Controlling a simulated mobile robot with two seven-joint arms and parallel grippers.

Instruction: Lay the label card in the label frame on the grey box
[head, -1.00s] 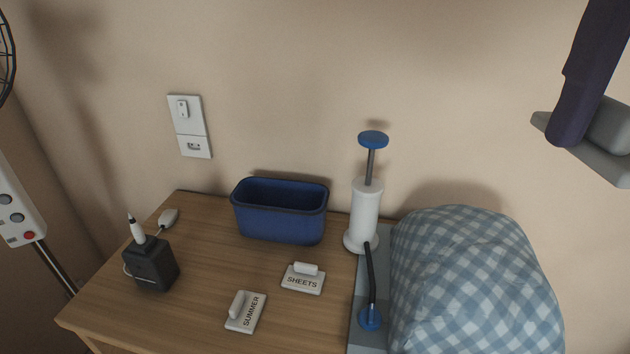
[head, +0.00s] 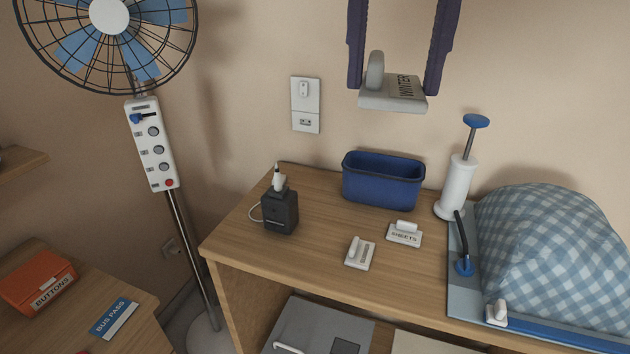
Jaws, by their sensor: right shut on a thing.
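My right gripper (head: 393,85) is at the top of the head view, high in front of the wall. Its two dark fingers are shut on a pale label card (head: 378,100) with an upright grip tab and dark lettering, upside down, that seems to read WINTER. A grey box (head: 300,322) sits in the open space under the wooden top, cut off by the lower edge. It has a white handle and a dark square (head: 346,347), which may be the label frame; I cannot tell for sure. The gripper is far above the box. My left gripper is out of view.
A fan (head: 150,145) stands left.

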